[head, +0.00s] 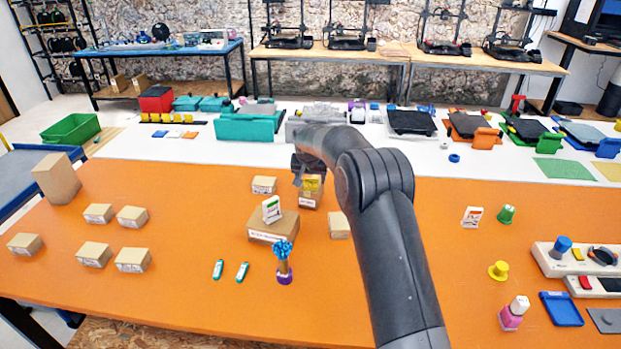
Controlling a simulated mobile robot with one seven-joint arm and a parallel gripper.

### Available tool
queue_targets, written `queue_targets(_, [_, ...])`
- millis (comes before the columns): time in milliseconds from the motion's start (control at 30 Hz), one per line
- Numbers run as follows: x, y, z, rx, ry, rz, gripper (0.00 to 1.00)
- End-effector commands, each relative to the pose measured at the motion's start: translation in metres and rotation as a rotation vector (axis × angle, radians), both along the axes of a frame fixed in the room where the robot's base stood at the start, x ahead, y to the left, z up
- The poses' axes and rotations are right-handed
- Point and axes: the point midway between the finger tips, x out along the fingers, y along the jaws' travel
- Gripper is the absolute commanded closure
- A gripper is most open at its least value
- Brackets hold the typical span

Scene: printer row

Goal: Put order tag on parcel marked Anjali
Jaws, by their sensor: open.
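My gripper (308,177) is open and points down over a small brown box (308,201) near the table's middle. A yellow patch (312,184) shows at that box's top, just under the fingers; whether it is a tag or part of the box I cannot tell. A larger brown parcel (260,228) with a white front label sits just in front and left. A white card (271,208) with a green mark stands on it. Another white card (472,217) with red print is at the right. The names on the labels are too small to read.
Several small labelled boxes (132,216) and a taller box (57,178) stand on the orange table (180,290) at left. Two green-white items (218,269) and a purple pot (284,276) are in front. Coloured items and a control panel (575,261) fill the right.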

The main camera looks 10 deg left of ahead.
Motion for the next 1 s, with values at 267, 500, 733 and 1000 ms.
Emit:
queue_targets(267, [-0.001, 0.0, 0.007, 0.001, -0.001, 0.0, 0.36])
queue_targets(500, [-0.017, 0.0, 0.047, 0.001, -0.004, 0.0, 0.36])
queue_targets(733, [-0.036, 0.0, 0.09, 0.001, -0.002, -0.001, 0.36])
queue_targets(1000, [-0.046, 0.0, 0.113, 0.0, 0.0, 0.001, 0.36])
